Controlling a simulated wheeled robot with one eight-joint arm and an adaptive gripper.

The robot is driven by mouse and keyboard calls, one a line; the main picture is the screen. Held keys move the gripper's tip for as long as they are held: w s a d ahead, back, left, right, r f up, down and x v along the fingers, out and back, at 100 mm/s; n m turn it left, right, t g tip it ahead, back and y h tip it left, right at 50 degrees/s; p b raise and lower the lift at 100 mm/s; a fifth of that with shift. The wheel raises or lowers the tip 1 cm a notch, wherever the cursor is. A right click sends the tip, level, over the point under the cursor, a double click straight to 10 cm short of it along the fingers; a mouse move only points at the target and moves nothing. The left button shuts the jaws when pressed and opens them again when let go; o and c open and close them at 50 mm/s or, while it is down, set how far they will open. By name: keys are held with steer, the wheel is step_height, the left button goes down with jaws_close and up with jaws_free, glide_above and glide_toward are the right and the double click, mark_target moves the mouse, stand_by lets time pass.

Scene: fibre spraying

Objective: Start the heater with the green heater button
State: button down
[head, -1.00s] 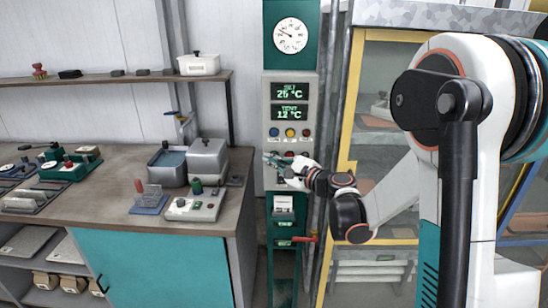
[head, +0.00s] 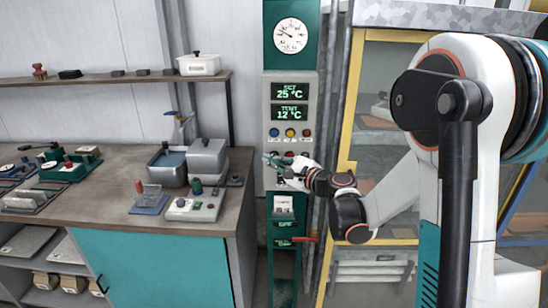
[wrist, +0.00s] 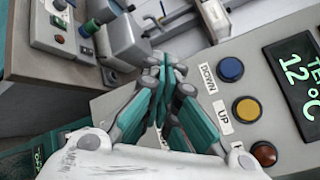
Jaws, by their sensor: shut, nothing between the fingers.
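The heater's control panel (head: 267,110) stands upright between the workbench and a yellow-framed cabinet. Its displays (head: 290,102) read SET 25 °C and TEMP 12 °C. Below them is a row of blue (head: 274,132), yellow (head: 290,132) and red-orange (head: 306,132) buttons. My gripper (head: 270,157) is at the panel's lower part, just below this row, with its teal fingers shut and empty. In the wrist view the shut fingertips (wrist: 166,68) are beside the panel's blue (wrist: 230,69) and yellow (wrist: 248,110) buttons, labelled DOWN and UP. I cannot make out the green button; my gripper covers part of the lower panel.
The workbench (head: 120,205) at left holds a grey metal box (head: 207,160), a small control box (head: 193,208) and several tools. A red-handled valve (head: 306,239) sits below the panel. The yellow-framed glass cabinet (head: 347,130) is close on the right, behind my arm.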

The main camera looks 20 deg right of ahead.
steer(key=shift+w, duration=0.2)
steer(key=shift+w+d, duration=0.15)
steer(key=shift+w, duration=0.05)
steer(key=shift+w+d, duration=0.1)
steer(key=shift+w, duration=0.3)
stand_by(0.9)
steer(key=shift+s, duration=0.1)
steer(key=shift+s+a+b, duration=0.25)
steer(key=shift+s+b, duration=0.1)
steer(key=shift+s, duration=0.35)
steer(key=shift+s+a, duration=0.25)
steer(key=shift+s, duration=0.55)
steer(key=shift+s+a, duration=0.3)
steer(key=shift+s, duration=0.45)
steer(key=shift+s+a, duration=0.25)
steer(key=shift+s, duration=0.55)
